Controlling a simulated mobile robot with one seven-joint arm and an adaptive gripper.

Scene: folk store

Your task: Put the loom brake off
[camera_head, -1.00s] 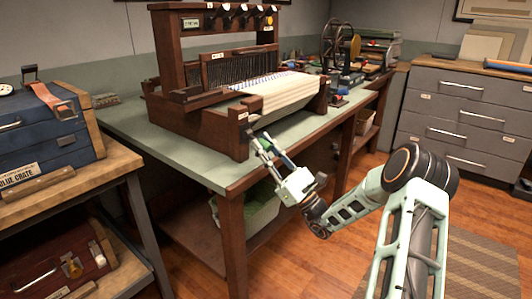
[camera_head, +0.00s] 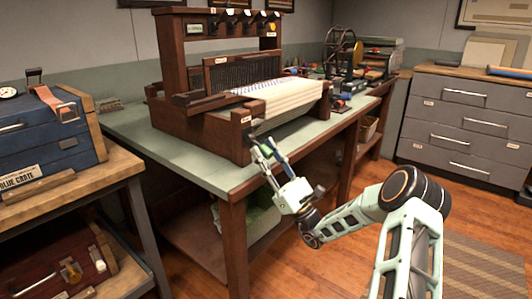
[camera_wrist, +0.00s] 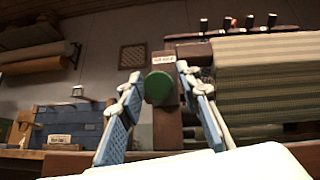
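The dark wooden loom (camera_head: 222,135) stands on the green-topped table, with striped cloth (camera_head: 285,95) on its front beam. My gripper (camera_head: 263,148) is at the loom's near front corner, just below a white label (camera_head: 246,119) on the post. In the wrist view, a round green knob (camera_wrist: 158,87) shows on the post under that label (camera_wrist: 163,59). My gripper (camera_wrist: 158,95) is open, with one blue-padded finger on each side of the knob. I see no clear contact. The knob's depth between the fingers is hard to tell.
The table edge (camera_head: 235,190) runs just beneath my gripper. A blue crate (camera_head: 40,135) stands on a bench at the left. A spoked wheel device (camera_head: 342,52) is farther along the table. Grey drawers (camera_head: 465,115) stand at the right, with open floor in front.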

